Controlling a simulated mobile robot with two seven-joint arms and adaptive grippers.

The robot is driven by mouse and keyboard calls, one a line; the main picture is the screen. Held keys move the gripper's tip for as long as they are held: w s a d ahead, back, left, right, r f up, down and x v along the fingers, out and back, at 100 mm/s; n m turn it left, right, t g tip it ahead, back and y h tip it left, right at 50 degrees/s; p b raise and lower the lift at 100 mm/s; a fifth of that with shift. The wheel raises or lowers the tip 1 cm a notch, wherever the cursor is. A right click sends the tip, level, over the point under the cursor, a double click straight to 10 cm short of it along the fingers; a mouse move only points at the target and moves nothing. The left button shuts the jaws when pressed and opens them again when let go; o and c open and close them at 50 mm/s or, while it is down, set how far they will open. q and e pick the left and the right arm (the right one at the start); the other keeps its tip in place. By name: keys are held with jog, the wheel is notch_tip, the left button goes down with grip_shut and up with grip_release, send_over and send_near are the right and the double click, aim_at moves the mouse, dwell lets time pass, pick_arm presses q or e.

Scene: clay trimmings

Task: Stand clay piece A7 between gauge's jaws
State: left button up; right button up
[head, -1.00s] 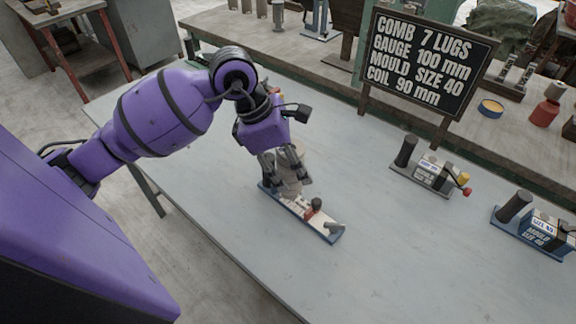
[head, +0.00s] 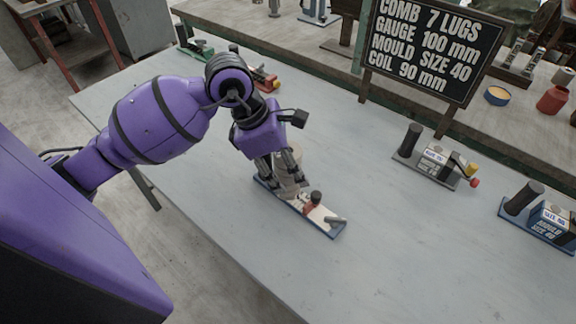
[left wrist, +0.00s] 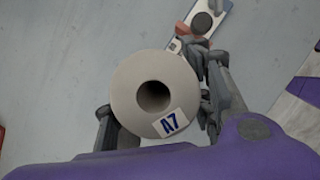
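Clay piece A7 (left wrist: 125,86) is a pale, thick-walled cylinder with a round hole and a blue "A7" label on its top. My left gripper (head: 277,177) has its fingers on either side of the piece (head: 288,156), closed around it. The piece is upright over the gauge (head: 331,229), a narrow blue-edged board with a pale top and a reddish-brown block with a dark knob. The fingers hide the foot of the piece, so I cannot tell whether it rests on the board. The gauge's block end also shows in the left wrist view (left wrist: 203,22). My right gripper is not in view.
A grey fixture (head: 437,158) and a blue fixture (head: 549,222) stand to the right. Red-yellow (head: 265,82) and green (head: 196,50) fixtures lie behind my arm. The table's front is clear.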

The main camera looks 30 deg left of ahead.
pick_arm(q)
jog(key=o, duration=0.3)
jog(key=shift+o, duration=0.2)
jog(key=shift+r, duration=0.1)
jog(key=shift+r, duration=0.25)
jog(key=v, duration=1.1)
jog(key=shift+r, duration=0.35)
